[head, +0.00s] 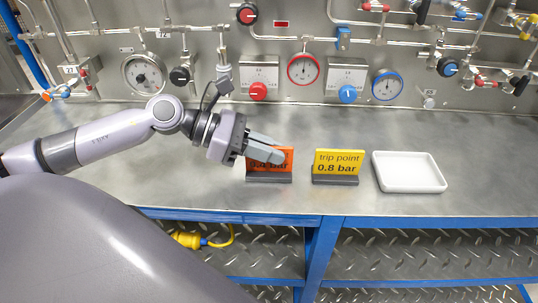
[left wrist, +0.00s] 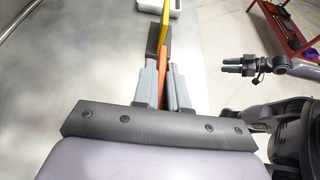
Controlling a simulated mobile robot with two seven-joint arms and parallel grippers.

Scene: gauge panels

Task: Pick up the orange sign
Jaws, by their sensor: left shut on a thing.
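The orange sign (head: 287,163) stands upright on its dark grey base on the metal bench; its upper text is hidden by my gripper, and part of "bar" shows below. My left gripper (head: 274,155) reaches in from the left and is shut on the orange sign's upper part. In the left wrist view the orange sign (left wrist: 162,84) is a thin edge between the two grey fingers. The base appears to rest on the bench. My right gripper (left wrist: 236,66) shows small in the left wrist view, away from the signs; its opening is unclear.
A yellow sign (head: 338,161) reading "trip point 0.8 bar" stands just right of the orange one. A white tray (head: 409,186) lies further right. The panel with gauges, knobs and pipes (head: 303,69) rises behind. The bench front has a blue edge (head: 400,221).

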